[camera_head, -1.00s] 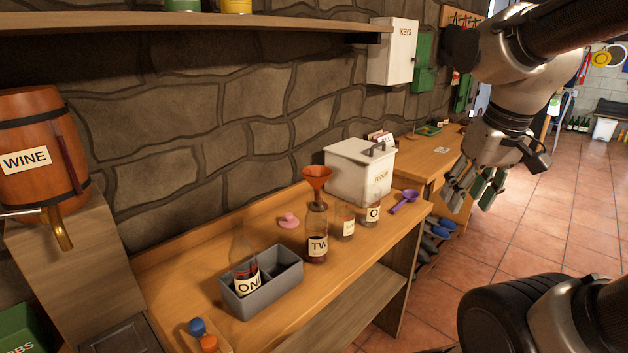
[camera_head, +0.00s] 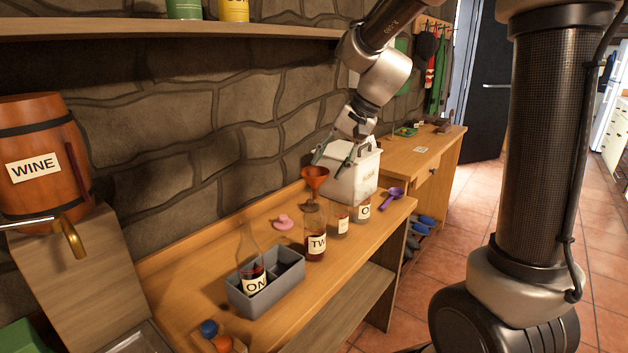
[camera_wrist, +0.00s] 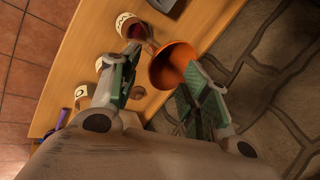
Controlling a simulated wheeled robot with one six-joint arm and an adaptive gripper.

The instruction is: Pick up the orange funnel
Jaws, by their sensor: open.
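The orange funnel (camera_head: 315,175) sits upright in the mouth of the bottle labelled TW (camera_head: 315,236) on the wooden bench, seen in the head view. In the wrist view the funnel (camera_wrist: 172,65) shows its wide mouth just beyond and between my fingertips. My gripper (camera_head: 337,158) is open and empty, beside the funnel's rim on its right and a little above it. In the wrist view my gripper (camera_wrist: 163,78) has its two green-padded fingers spread apart, the right one close to the funnel's rim. I cannot tell whether it touches.
A white flour bin (camera_head: 352,180) stands close behind my gripper. Small labelled jars (camera_head: 339,219) and a purple scoop (camera_head: 393,193) are right of the bottle. A grey divided caddy (camera_head: 236,299) holds another bottle at the left. A shelf (camera_head: 180,27) juts out above.

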